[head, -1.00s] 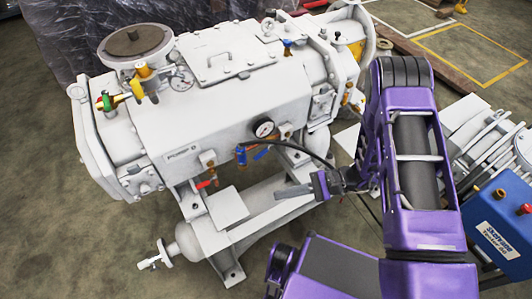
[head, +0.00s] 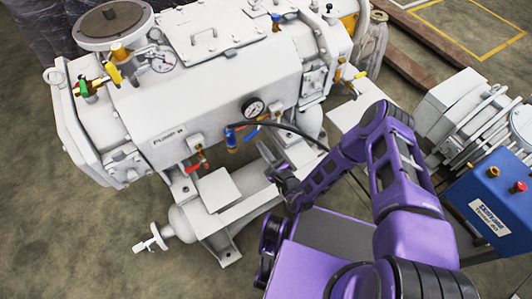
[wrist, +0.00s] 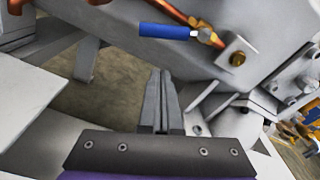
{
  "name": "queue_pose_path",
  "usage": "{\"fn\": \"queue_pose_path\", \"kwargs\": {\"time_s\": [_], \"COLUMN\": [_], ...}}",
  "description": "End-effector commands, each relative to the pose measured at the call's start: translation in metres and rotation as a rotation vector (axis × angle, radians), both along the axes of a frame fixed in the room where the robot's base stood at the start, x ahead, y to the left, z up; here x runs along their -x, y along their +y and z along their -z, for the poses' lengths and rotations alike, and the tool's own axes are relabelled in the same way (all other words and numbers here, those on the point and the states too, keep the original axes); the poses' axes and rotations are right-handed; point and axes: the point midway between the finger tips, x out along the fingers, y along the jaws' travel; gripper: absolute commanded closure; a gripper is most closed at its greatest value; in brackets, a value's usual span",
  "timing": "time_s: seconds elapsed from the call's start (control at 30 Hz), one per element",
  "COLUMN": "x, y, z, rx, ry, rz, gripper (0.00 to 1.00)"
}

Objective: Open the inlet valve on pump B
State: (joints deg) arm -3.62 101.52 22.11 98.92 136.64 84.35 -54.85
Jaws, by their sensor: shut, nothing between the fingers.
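The white pump (head: 215,95) has a label on its front that seems to read PUMP B. Low on its front are a red-handled valve (head: 196,168) and blue-handled valve parts (head: 231,140). A blue lever (wrist: 163,31) on a copper-coloured fitting shows at the top of the wrist view. On the pump's top left are a yellow handle (head: 114,74) and a green handle (head: 83,86). I cannot tell which is the inlet valve. My gripper (head: 266,155) is shut and empty, just right of and below the blue handle, apart from it. Its fingers (wrist: 163,90) point below the lever.
A black hose runs from the pump front rightward past my gripper. A pressure gauge (head: 254,107) sits above. The white base frame (head: 240,205) lies below. A blue box (head: 492,205) and grey machinery stand at right. Floor is open at lower left.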

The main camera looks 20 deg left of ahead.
Motion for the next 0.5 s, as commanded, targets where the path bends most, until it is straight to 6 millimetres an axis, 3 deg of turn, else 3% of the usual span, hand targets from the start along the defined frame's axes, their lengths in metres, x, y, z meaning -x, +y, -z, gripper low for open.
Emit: {"fn": "queue_pose_path", "kwargs": {"time_s": [0.23, 0.5], "x": [-0.035, -0.014], "y": [0.042, 0.034], "z": [0.005, -0.022], "rx": [-0.002, -0.001], "ry": [-0.004, 0.001], "rz": [-0.004, -0.003], "gripper": [1.00, 1.00]}}
